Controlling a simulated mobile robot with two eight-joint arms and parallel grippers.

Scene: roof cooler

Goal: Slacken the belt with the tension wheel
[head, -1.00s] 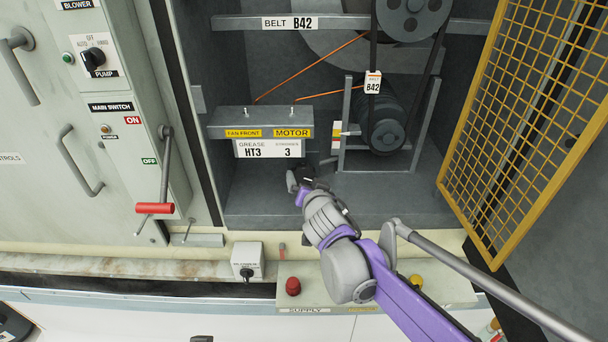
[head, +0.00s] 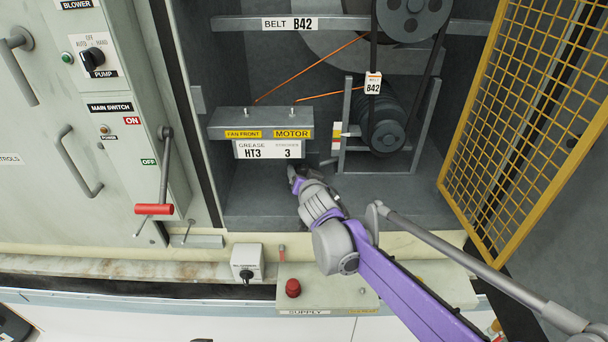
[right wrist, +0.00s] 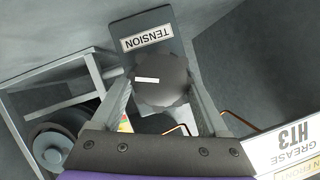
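The tension wheel (right wrist: 160,82) is a dark scalloped knob with a small white mark. It sits in front of a dark plate with an upside-down TENSION label (right wrist: 146,38). In the right wrist view, the two fingers of my right gripper (right wrist: 160,92) stand apart, one on each side of the wheel; whether they touch it is unclear. In the head view my right gripper (head: 293,176) reaches below the GREASE HT3 sign, and the wheel is hidden. The black belt (head: 373,45) runs down towards the motor (head: 384,130). My left gripper is not in view.
A grey ledge with the MOTOR label (head: 292,133) overhangs close to my right gripper. A yellow mesh door (head: 520,120) stands open at the right. A red-handled main switch lever (head: 154,209) is at the left. A red button (head: 293,288) sits on the front supply box.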

